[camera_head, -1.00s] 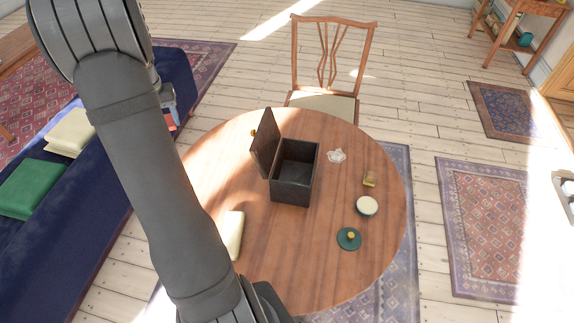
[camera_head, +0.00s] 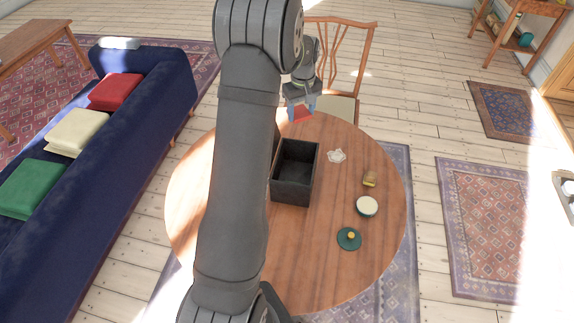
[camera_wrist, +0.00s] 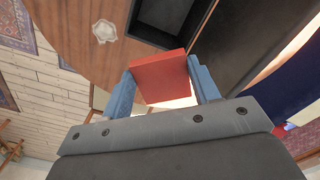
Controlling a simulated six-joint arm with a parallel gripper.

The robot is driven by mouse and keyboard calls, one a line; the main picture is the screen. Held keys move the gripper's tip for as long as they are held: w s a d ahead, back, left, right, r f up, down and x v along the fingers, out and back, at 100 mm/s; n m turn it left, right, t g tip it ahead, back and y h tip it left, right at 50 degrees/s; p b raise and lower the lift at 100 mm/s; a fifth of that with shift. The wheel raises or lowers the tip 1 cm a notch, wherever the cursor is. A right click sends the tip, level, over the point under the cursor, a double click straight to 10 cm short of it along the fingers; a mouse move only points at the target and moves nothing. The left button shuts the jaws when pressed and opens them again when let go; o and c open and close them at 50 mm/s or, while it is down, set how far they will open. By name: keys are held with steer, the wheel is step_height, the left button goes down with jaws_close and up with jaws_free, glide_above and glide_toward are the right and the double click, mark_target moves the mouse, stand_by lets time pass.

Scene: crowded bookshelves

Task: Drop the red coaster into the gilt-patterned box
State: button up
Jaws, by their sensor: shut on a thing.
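My gripper (camera_head: 302,108) is shut on the red coaster (camera_head: 301,114), above the far edge of the round table near the chair. In the wrist view the red coaster (camera_wrist: 161,77) sits between the two blue fingers. The dark open box (camera_head: 293,185) stands on the table, nearer the camera than the coaster. Part of its opening also shows in the wrist view (camera_wrist: 172,18). Its lid is largely hidden behind my arm in the head view. Any gilt pattern on the box is too small to make out.
The table (camera_head: 320,262) also holds a crumpled white item (camera_head: 337,156), a small gold-coloured object (camera_head: 369,179), a round white-topped container (camera_head: 367,206) and a green disc with a yellow knob (camera_head: 348,239). A wooden chair (camera_head: 369,45) stands behind. A blue sofa (camera_head: 120,150) is at left.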

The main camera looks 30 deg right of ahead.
steer(key=s+a+f, duration=0.1)
steer(key=s+f, duration=0.2)
steer(key=f, duration=0.3)
steer(key=s+a+f+n, duration=0.1)
steer(key=s+a+f, duration=0.1)
steer(key=f, duration=0.5)
steer(key=shift+s+n, duration=0.3)
steer(key=shift+s, duration=0.1)
steer(key=o, duration=1)
steer(key=shift+o, duration=0.2)
step_height(320, 180, up, 17)
steer(key=shift+r, duration=0.2)
steer(key=shift+f, duration=0.1)
